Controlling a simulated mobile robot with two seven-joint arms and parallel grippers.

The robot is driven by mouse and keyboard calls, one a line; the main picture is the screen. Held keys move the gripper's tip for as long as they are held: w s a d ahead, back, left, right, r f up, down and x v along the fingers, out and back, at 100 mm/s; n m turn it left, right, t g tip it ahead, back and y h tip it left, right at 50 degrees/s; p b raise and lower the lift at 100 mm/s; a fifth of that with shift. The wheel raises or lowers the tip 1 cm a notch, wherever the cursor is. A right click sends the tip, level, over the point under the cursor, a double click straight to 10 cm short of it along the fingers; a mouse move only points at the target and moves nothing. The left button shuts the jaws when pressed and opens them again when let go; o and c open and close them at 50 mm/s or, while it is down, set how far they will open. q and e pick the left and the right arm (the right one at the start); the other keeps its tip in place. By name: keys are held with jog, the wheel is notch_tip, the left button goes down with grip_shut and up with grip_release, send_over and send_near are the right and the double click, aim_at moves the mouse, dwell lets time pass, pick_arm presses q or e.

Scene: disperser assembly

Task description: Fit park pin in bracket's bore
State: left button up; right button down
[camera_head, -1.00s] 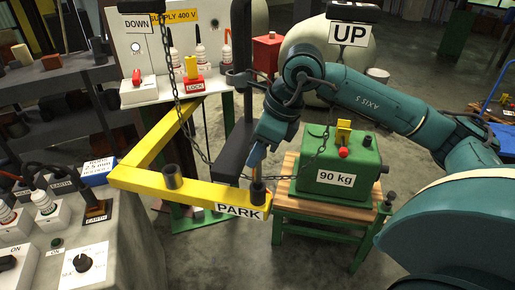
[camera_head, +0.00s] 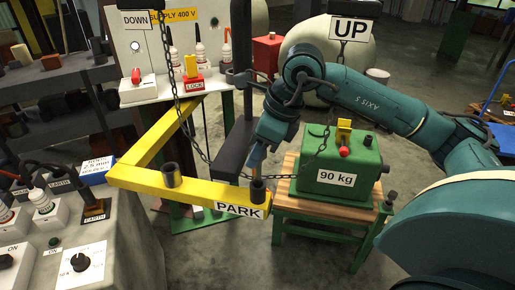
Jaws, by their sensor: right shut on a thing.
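The yellow bracket (camera_head: 140,181) has an arm bearing the PARK label (camera_head: 238,210). Two dark upright collars stand on it, one in the middle (camera_head: 171,176) and one beside the PARK label (camera_head: 258,191). My right gripper (camera_head: 255,166) comes down from the upper right, just above the collar by the label. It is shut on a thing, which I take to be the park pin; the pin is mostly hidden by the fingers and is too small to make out. I cannot tell whether its tip is inside the bore. My left gripper is not in view.
A green 90 kg block (camera_head: 338,165) sits on a wooden-topped stand (camera_head: 287,204) right of the bracket. A chain (camera_head: 300,170) hangs across between gripper and block. A control console (camera_head: 130,250) fills the lower left. A dark post (camera_head: 234,150) stands behind the bracket.

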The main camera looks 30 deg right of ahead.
aim_at(257, 183)
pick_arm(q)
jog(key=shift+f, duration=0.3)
pick_arm(e)
jog(key=shift+f, duration=0.25)
